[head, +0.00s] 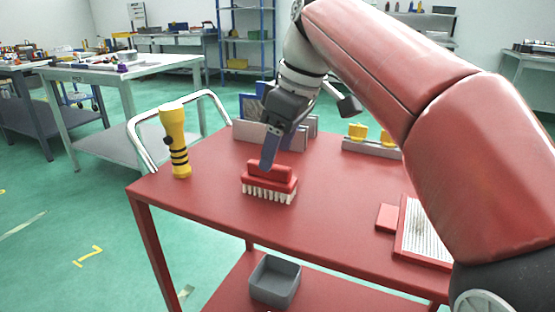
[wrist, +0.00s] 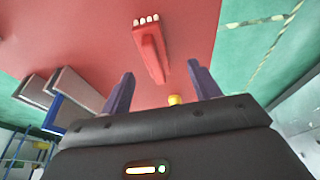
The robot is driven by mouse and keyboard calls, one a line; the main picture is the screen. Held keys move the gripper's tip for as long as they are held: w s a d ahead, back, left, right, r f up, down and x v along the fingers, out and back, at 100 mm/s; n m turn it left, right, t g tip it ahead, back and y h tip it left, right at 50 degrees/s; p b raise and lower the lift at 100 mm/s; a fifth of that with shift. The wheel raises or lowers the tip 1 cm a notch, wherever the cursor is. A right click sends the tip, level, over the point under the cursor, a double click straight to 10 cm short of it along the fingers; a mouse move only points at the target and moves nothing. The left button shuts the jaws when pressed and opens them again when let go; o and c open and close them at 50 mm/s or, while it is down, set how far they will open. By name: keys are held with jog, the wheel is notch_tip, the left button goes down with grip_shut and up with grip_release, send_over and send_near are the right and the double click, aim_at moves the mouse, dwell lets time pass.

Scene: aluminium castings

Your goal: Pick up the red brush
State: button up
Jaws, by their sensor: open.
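The red brush (head: 269,182) stands on the red cart top, its pale bristles down and its raised red handle on top. In the wrist view the brush (wrist: 151,52) lies ahead of the fingers, between their lines and a little left of centre. My gripper (head: 268,163) is just above and behind the brush in the head view, pointing down. In the wrist view my gripper (wrist: 160,85) has its two blue-purple fingers apart with nothing between them. A finger overlaps the handle in the head view; I cannot tell whether they touch.
A yellow flashlight (head: 174,140) stands upright left of the brush on the cart top (head: 220,215). A grey rack with panels (head: 251,134) stands behind. Yellow pieces in a holder (head: 358,132) are at the back right. A ridged red-framed board (head: 425,232) lies at the right. Cart top in front is clear.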

aim_at(266, 176)
jog(key=shift+w+a, duration=0.2)
jog(key=shift+w, duration=0.2)
jog(key=b+x, duration=0.1)
jog(key=x, duration=0.6)
jog(key=shift+w+a+f+b, duration=0.1)
jog(key=shift+w+f+b, duration=0.05)
jog(key=shift+f+b, duration=0.15)
jog(key=c, duration=1.1)
